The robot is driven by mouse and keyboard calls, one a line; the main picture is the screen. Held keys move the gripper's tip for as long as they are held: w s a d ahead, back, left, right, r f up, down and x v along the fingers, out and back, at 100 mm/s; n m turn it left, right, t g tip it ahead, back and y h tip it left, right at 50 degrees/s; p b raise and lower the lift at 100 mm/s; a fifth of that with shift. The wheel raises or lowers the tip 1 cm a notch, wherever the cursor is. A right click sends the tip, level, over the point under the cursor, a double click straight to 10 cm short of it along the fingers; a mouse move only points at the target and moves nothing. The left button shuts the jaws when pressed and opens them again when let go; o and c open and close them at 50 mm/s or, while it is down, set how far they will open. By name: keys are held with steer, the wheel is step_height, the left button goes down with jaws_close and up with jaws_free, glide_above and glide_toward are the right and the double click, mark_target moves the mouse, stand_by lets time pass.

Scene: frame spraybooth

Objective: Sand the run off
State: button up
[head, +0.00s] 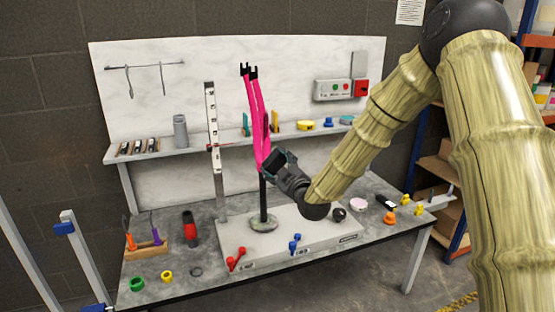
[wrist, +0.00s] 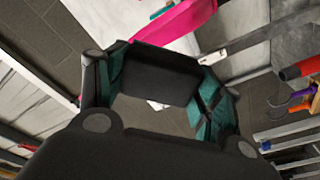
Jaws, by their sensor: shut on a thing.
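A bright pink fork-like part (head: 255,115) with two long tubes and dark tips stands upright on a black post with a round base (head: 264,221). My gripper (head: 280,162) is at the lower end of the pink part, on its right side. In the wrist view, my gripper (wrist: 160,90) has its teal-padded fingers on both sides of a dark block (wrist: 165,72) and is shut on it. The pink part (wrist: 182,20) shows just beyond the block there. I cannot tell whether the block touches it. No run in the paint can be made out.
The stand rests on a pale raised plate (head: 330,236) with red and blue clamps. A slotted upright (head: 212,130) stands left of the pink part. A shelf (head: 180,152) runs behind. Tools in a wooden holder (head: 146,249) and a red-black cylinder (head: 190,228) stand at left.

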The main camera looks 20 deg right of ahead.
mark_target(264, 108)
steer(key=shift+w+d+r, duration=0.1)
steer(key=shift+w+r, duration=0.05)
steer(key=shift+r, duration=0.2)
steer(key=shift+w, duration=2.85)
steer(key=shift+w, duration=0.9)
steer(key=shift+a+r+p, duration=0.2)
steer(key=shift+r+p, duration=1.7)
steer(key=shift+r, duration=3.6)
steer(key=shift+r, duration=0.1)
steer(key=shift+w+r+p, duration=0.15)
steer(key=shift+r+p, duration=0.4)
steer(key=shift+r, duration=1.1)
